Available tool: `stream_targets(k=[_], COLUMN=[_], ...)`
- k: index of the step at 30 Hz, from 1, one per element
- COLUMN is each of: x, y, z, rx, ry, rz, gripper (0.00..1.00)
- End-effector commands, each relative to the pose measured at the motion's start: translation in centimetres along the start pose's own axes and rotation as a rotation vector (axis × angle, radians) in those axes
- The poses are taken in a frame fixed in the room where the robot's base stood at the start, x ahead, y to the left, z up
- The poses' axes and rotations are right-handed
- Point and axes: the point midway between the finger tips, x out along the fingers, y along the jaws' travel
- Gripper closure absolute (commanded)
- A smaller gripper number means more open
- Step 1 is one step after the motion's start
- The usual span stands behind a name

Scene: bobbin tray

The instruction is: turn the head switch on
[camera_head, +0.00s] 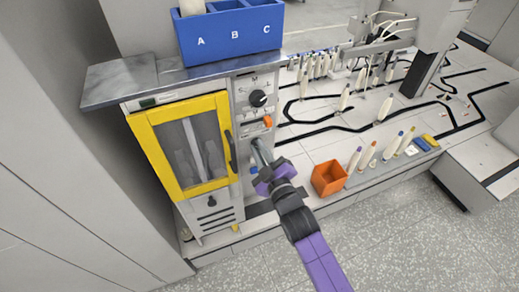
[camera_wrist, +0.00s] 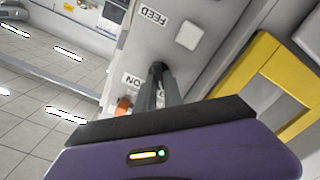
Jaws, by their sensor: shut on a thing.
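The head switch is on the grey control panel (camera_head: 243,98) of the cabinet, mostly hidden by my fingers in both views. In the wrist view, a small dark part shows at my fingertips, beside an ON label (camera_wrist: 132,80). My gripper (camera_head: 257,146) reaches the panel's lower part, below the orange part (camera_head: 267,121). In the wrist view my gripper (camera_wrist: 159,72) has its fingers together, shut on the switch at the panel face. I cannot tell which way the switch is set.
A yellow-framed door (camera_head: 186,148) is left of the panel. A black knob (camera_head: 258,98) sits higher on it. A blue bin (camera_head: 231,33) stands on top. An orange box (camera_head: 328,178) and several bobbins are right of my gripper. A FEED label (camera_wrist: 153,16) shows in the wrist view.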

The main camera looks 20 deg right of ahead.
Motion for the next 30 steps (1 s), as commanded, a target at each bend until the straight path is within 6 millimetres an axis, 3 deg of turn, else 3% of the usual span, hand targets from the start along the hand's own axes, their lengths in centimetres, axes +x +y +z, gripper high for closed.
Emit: stream_targets(k=[11, 30], x=[-0.04, -0.05], y=[-0.02, 0.38], z=[0.09, 0.23], rx=[0.112, 0.689], ry=[-0.001, -0.002], rz=[-0.001, 0.0], gripper=[1.0, 1.0])
